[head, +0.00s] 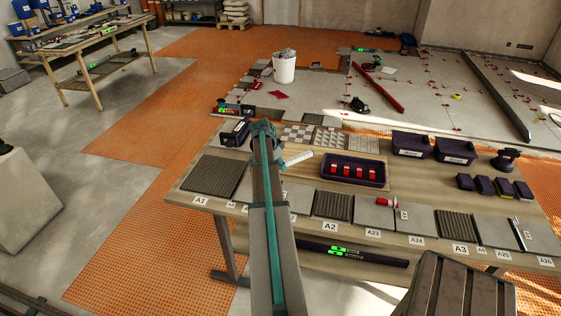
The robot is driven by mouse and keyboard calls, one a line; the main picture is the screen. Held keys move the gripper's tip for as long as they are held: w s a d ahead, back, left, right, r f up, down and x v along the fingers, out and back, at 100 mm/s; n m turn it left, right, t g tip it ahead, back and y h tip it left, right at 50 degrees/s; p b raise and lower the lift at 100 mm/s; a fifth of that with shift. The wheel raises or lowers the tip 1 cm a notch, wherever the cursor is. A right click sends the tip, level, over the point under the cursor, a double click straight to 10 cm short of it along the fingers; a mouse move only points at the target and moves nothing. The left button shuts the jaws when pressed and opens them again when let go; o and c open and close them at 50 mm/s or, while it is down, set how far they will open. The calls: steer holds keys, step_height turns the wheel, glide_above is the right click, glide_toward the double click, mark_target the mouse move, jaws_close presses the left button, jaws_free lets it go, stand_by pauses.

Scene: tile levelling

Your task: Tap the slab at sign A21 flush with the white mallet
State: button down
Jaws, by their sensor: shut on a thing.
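My arm reaches from the bottom middle over the workbench (315,179). My gripper (282,165) is mostly hidden behind the arm, with only a small part showing at its right side. It is shut on the white mallet (298,158), whose white part sticks out to the right above the bench. The rest of the mallet is hidden. Sign A21 and its slab are not readable in this view; my arm covers that stretch of the front row. A partly covered sign (293,218) shows just right of the arm, and sign A2 (330,225) stands further right.
Grey and dark ribbed slabs line the bench front, including a dark slab (216,176) at A1. A purple tray (353,169) with red pieces, sample tiles (314,137) and dark bins (412,144) stand behind. A red-headed tool (387,202) lies near A23.

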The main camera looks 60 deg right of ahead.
steer(key=shift+r+p, duration=1.4)
steer(key=shift+r, duration=0.9)
